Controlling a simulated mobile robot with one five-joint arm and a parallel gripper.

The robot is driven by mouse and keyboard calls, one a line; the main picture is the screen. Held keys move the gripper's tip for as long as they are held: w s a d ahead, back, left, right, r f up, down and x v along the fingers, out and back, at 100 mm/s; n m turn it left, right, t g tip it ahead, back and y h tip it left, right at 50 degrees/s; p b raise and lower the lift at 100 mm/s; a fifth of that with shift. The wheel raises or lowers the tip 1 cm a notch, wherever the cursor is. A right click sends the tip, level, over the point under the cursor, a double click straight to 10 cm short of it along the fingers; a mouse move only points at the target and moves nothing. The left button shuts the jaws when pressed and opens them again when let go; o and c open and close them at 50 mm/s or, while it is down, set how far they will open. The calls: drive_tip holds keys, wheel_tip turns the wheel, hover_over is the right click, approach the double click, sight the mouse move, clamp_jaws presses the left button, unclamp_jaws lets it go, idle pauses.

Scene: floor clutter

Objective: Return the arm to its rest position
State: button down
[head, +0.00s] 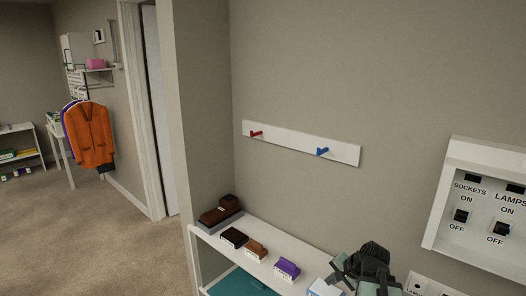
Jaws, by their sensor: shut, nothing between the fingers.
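My gripper (364,264) shows at the bottom of the head view, right of centre, as a dark, bulky shape with grey-green parts. It is shut and holds nothing. It appears in front of the right part of a white shelf (310,275), and I cannot tell whether it touches it. The rest of my arm is mostly cut off by the lower edge of the picture.
The shelf bears brown items (221,212) and a purple one (287,270). Above it, a wall rail (290,142) has red and blue pegs. A switch panel (483,215) is at right. A doorway, orange jacket (92,135) and open carpet (80,225) lie left.

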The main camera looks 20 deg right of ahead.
drive_tip(key=w+a+n+g+p, duration=0.3)
drive_tip(key=a+n, duration=0.5)
drive_tip(key=a, duration=1.7)
drive_tip(key=s+n+g+h, duration=0.2)
drive_tip(key=s+n+g, duration=0.1)
drive_tip(key=s, duration=0.3)
drive_tip(key=shift+s+f+n+b, duration=0.3)
drive_tip(key=shift+s+f+n, duration=0.1)
drive_tip(key=shift+n, duration=0.2)
